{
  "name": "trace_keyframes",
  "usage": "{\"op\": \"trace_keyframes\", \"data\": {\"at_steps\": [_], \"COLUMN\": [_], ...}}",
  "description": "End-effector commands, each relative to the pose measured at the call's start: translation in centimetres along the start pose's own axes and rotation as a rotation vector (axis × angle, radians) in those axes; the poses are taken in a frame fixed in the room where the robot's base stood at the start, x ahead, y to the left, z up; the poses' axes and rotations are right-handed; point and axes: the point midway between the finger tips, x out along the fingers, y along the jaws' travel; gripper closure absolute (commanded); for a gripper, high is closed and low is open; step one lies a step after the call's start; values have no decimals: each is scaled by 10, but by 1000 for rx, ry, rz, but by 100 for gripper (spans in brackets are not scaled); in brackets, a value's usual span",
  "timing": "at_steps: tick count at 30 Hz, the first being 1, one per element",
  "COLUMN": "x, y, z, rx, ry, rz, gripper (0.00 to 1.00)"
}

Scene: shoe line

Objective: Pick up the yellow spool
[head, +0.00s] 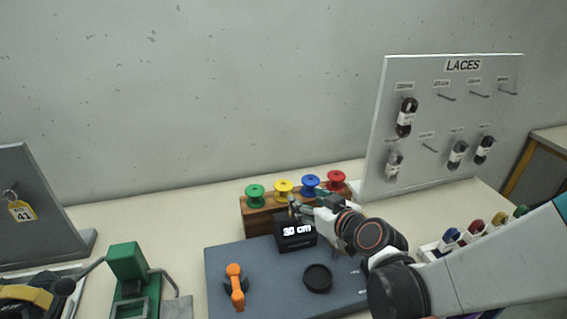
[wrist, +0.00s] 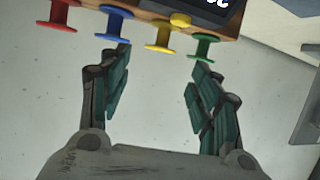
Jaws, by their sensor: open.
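The yellow spool (head: 283,187) stands on a wooden rack (head: 262,216), between the green spool (head: 255,194) and the blue spool (head: 311,184); the red spool (head: 337,180) is at the right end. My gripper (head: 296,209) is in front of the rack, by its middle, and partly covers it. In the wrist view my gripper (wrist: 158,82) is open and empty. The green spool (wrist: 203,46) lies just beyond the right fingertip. No finger visibly touches the yellow spool.
A LACES board (head: 440,130) stands right. More spools (head: 475,229) lie in a tray at right.

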Motion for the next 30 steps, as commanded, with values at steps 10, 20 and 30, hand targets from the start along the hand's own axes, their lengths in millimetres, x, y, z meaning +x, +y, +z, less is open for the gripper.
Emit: {"op": "trace_keyframes", "data": {"at_steps": [10,20,30], "x": [40,87,112], "y": [-2,-1,-3], "z": [1,-2,-6], "rx": [-8,-7,-7], "ry": [19,19,18], "rz": [-3,-2,-2], "gripper": [43,43,43]}}
